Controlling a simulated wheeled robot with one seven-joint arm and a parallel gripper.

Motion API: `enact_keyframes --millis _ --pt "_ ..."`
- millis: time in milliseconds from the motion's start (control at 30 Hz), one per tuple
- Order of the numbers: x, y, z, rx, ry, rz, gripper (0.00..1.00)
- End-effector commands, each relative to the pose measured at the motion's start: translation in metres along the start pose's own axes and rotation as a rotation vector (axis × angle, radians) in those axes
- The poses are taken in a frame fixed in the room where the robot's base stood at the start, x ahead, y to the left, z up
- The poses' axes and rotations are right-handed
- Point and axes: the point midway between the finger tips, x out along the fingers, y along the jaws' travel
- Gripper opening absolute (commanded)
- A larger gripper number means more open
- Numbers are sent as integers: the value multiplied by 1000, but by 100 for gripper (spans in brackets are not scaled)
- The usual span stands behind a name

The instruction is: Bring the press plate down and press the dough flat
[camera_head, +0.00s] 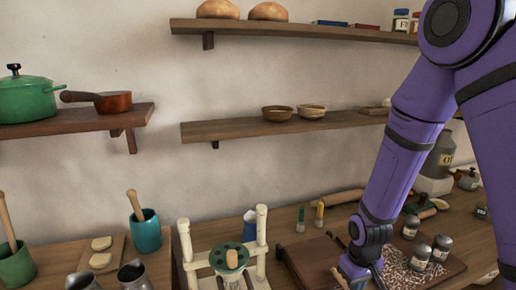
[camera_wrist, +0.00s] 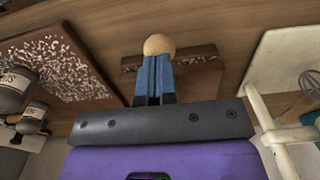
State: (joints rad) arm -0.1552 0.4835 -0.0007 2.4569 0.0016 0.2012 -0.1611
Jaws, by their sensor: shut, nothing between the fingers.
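A cream press frame (camera_head: 261,240) with two posts stands at the bottom centre of the head view; part of it shows at the right of the wrist view (camera_wrist: 262,108). A green disc (camera_head: 217,258) with dark spots and a wooden handle (camera_head: 232,258) sits between the posts, apparently the press plate. I cannot make out dough beneath it. My gripper (camera_wrist: 155,62) is shut and empty, to the right of the press in the head view. A round pale wooden knob (camera_wrist: 158,44) shows just beyond the fingertips; whether they touch is unclear.
A dark board with white specks (camera_head: 393,262) and several jars (camera_head: 420,255) lie right of the press. A teal mortar (camera_head: 147,232), a small board with pale pieces (camera_head: 101,252) and metal cups stand left. Shelves (camera_head: 230,128) hang above.

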Motion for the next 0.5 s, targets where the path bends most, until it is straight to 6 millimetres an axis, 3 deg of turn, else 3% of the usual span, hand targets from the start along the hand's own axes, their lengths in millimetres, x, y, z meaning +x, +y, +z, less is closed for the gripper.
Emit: enact_keyframes --millis 500 --pt "8 0 2 0 -1 0 0"
